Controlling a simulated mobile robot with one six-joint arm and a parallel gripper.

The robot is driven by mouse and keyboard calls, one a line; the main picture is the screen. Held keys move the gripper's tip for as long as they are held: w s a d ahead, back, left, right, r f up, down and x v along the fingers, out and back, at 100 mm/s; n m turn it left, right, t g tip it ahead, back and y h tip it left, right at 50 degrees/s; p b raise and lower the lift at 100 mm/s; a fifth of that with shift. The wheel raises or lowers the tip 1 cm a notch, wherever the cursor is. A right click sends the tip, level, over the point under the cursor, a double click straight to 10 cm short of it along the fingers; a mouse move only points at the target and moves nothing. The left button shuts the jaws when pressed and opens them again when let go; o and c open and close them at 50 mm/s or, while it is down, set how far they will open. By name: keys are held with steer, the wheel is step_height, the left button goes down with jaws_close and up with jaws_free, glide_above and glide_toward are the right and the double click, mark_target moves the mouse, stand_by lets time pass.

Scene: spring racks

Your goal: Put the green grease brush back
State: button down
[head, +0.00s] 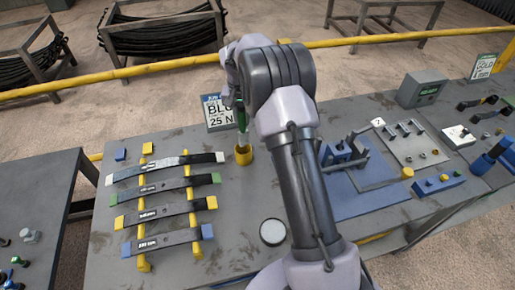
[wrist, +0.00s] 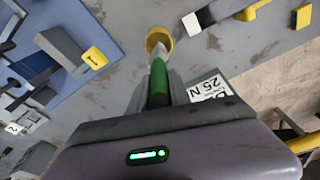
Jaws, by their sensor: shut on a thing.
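The green grease brush (head: 242,119) points down from my gripper, and its green handle also shows in the wrist view (wrist: 158,84). My gripper (head: 238,103) is shut on the handle. A yellow cup (head: 243,155) stands on the grey bench directly below the brush; in the wrist view the yellow cup (wrist: 165,44) is at the brush's far end. The brush's lower tip overlaps the cup's opening, but I cannot tell whether it is inside or just above. My own arm hides part of the gripper in the head view.
A rack of flat springs on yellow rails (head: 145,205) is left of the cup. A white sign reading "25 N" (head: 218,115) stands behind it. A round tin (head: 272,232) lies in front. A blue fixture plate (head: 370,190) is to the right.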

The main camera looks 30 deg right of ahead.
mark_target(242, 135)
steer(key=f, duration=0.3)
steer(key=f+b, duration=0.1)
steer(key=f, duration=0.5)
steer(key=shift+w+a, duration=0.1)
steer(key=shift+a, duration=0.15)
steer(key=shift+b, duration=0.3)
steer(key=shift+f, duration=0.2)
steer(key=c, duration=1.2)
jaws_free()
steer(key=shift+r, duration=0.1)
